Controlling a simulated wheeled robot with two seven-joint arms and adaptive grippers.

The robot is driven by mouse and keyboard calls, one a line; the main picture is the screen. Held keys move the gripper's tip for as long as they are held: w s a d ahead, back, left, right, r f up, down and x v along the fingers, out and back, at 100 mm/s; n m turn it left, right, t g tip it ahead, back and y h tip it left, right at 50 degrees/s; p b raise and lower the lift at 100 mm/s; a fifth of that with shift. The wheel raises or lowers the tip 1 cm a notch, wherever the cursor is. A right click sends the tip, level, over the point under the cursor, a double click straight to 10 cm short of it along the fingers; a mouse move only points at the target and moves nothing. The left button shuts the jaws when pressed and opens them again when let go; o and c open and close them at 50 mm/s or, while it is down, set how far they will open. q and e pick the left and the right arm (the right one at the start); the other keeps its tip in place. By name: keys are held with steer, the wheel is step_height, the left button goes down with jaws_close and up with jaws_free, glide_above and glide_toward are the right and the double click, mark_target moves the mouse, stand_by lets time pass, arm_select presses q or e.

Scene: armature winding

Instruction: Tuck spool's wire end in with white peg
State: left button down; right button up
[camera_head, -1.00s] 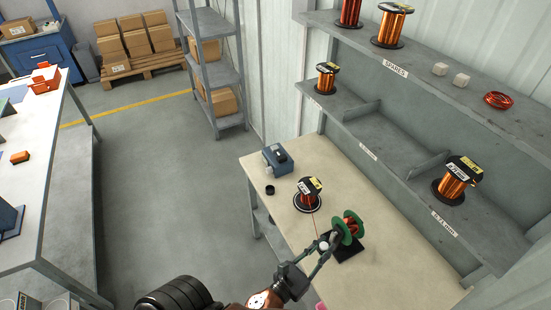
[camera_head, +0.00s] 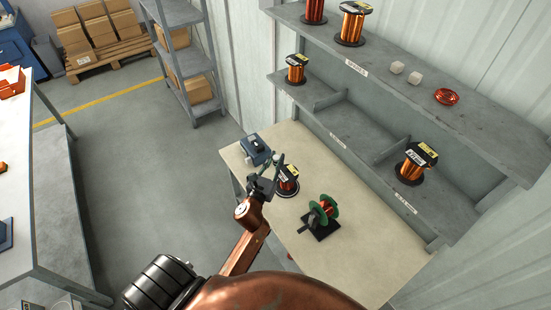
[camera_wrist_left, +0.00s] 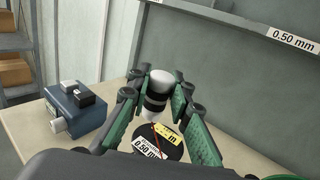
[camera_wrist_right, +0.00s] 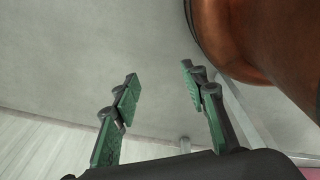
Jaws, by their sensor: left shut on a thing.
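My left gripper (camera_head: 274,170) is above and beside the copper wire spool (camera_head: 288,180) on the bench. In the left wrist view its fingers (camera_wrist_left: 156,98) are shut on the white peg (camera_wrist_left: 159,77), which has a dark band around it. A thin red wire (camera_wrist_left: 158,142) shows below the peg, over the spool's dark top (camera_wrist_left: 172,152) with its yellow and white labels. Where the wire's end lies is hidden. My right gripper (camera_wrist_right: 162,92) is open and empty in its own wrist view, and out of the head view.
A blue box (camera_head: 256,148) stands behind the left gripper; it also shows in the left wrist view (camera_wrist_left: 72,112). A green-flanged winding (camera_head: 324,208) sits on a black stand. Shelves with spools (camera_head: 412,165) rise behind the bench. The bench's front right is clear.

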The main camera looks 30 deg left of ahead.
arm_select(q)
steer(key=w+f+b, duration=0.1)
steer(key=w+d+f+b, duration=0.1)
steer(key=f+b, duration=0.1)
steer(key=w+d+f+b, duration=0.1)
steer(key=w+f+b, duration=0.1)
steer(key=shift+w+d+f+b, duration=0.15)
steer(key=shift+w+f+b, duration=0.25)
steer(key=shift+w+b, duration=0.15)
arm_select(e)
step_height(320, 180, down, 7)
steer(key=s, duration=0.2)
steer(key=shift+r, duration=0.15)
arm_select(q)
steer(key=shift+d, duration=0.1)
